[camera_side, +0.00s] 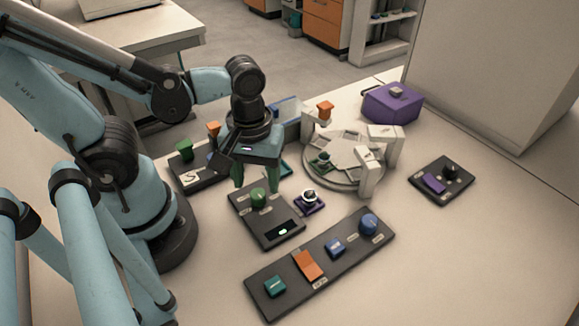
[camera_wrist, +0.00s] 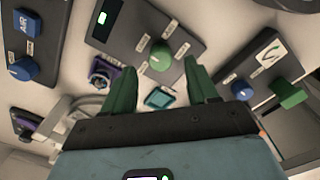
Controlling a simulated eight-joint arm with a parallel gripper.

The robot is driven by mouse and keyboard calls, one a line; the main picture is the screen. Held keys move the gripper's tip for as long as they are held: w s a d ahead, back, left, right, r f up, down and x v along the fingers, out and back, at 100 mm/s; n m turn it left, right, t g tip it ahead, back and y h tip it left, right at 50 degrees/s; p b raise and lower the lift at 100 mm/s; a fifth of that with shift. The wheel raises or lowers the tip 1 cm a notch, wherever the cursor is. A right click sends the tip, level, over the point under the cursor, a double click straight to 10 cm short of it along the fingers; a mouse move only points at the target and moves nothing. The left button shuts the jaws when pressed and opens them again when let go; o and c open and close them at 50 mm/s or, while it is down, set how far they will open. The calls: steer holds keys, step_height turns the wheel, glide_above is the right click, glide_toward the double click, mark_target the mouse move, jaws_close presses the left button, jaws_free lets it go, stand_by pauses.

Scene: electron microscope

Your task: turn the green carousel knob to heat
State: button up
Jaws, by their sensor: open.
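The green carousel knob (camera_side: 258,197) is a round knob on a dark panel (camera_side: 283,241) with a small lit display and pale labels around it. The labels are too small to read. In the wrist view the knob (camera_wrist: 160,57) shows a pale pointer mark on its top, and the panel (camera_wrist: 118,35) lies around it. My gripper (camera_side: 257,182) has green fingers and points down, just above and behind the knob. In the wrist view my gripper (camera_wrist: 160,78) is open and empty, its fingers either side of the knob's line, apart from it.
A pale round carousel (camera_side: 342,160) with white posts stands right of the gripper. A small purple-based part (camera_side: 310,202) lies beside the knob panel. A long control panel (camera_side: 320,262) lies in front. Another dark panel with a green block (camera_side: 185,150) stands behind left.

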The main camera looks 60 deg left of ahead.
mark_target(257, 193)
steer(key=shift+f, duration=1.5)
steer(key=shift+c, duration=0.3)
steer(key=c, duration=1)
